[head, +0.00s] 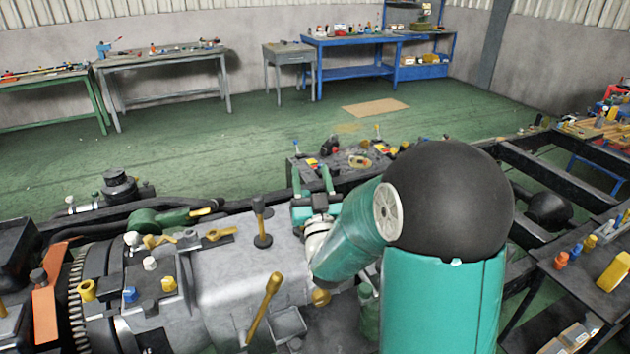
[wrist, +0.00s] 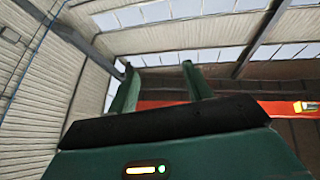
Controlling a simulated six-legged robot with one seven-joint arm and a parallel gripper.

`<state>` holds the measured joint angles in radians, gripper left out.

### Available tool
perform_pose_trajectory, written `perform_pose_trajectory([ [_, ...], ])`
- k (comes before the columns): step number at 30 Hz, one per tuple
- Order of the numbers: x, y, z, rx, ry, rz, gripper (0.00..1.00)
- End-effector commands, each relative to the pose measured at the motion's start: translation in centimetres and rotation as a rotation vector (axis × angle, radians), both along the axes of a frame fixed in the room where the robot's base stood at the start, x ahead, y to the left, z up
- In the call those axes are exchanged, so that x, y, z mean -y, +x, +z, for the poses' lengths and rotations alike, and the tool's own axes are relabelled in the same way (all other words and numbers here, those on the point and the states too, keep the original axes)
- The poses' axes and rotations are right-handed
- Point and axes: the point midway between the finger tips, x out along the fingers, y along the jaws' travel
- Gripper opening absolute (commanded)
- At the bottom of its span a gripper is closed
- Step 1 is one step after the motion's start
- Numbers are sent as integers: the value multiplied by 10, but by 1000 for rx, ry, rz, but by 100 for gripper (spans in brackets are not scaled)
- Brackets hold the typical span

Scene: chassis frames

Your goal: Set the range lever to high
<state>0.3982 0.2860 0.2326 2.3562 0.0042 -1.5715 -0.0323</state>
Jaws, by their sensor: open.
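A gearbox housing (head: 225,265) lies at the lower left of the head view. A black-knobbed lever (head: 261,222) stands upright on its top. A yellow lever (head: 264,308) leans to the right at its front. I cannot tell which of them is the range lever. My gripper (head: 312,180) is to the right of the black-knobbed lever and apart from it, with its fingers pointing up. In the wrist view my gripper (wrist: 161,80) is open, with nothing between its two green fingers. Neither lever shows in the wrist view.
A cluttered tray (head: 345,165) stands just behind my gripper. Yellow, blue and white caps sit on the housing's left part. Black frame rails (head: 560,175) run at the right, beside a shelf with small parts (head: 600,270). Workbenches line the far wall; the green floor (head: 230,140) between is mostly clear.

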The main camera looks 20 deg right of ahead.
Motion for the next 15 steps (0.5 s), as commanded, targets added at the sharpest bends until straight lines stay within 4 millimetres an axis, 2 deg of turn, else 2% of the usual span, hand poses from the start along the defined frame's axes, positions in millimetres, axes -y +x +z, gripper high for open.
perform_pose_trajectory([
  [3,-3,-18,9,2,0,0,50],
  [6,-5,-29,14,1,-1,-1,50],
  [15,-7,-38,17,-1,1,-1,50],
])
